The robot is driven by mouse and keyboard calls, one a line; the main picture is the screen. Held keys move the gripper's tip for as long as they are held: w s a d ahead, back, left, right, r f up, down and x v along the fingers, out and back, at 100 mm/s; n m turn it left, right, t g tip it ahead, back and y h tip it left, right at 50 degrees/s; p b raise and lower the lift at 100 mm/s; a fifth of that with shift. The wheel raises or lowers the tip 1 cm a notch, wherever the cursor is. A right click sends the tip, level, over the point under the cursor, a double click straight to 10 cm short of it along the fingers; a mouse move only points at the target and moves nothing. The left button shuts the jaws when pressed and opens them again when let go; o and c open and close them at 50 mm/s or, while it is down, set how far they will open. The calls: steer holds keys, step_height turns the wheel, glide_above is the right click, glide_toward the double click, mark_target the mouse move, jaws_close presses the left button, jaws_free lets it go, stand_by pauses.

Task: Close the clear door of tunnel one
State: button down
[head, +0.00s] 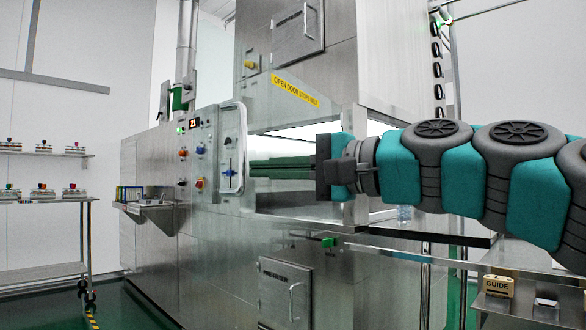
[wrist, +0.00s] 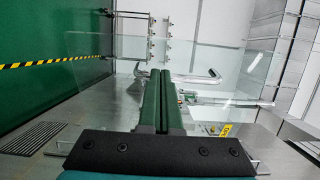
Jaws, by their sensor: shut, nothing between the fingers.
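The clear door (wrist: 100,55) shows in the wrist view as a see-through pane with thin pale edges, standing out over the floor. A bent metal bar (wrist: 205,76) shows near its middle.
The steel washer (head: 150,240) has a control panel (head: 197,150) and a framed panel with a blue handle (head: 231,150) left of the fingertips. A shelf cart (head: 40,270) stands at the far left. A steel table (head: 530,265) with a GUIDE sign (head: 498,286) is at the lower right.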

mark_target(213, 170)
steer(key=x, duration=0.7)
steer(key=shift+a, duration=0.1)
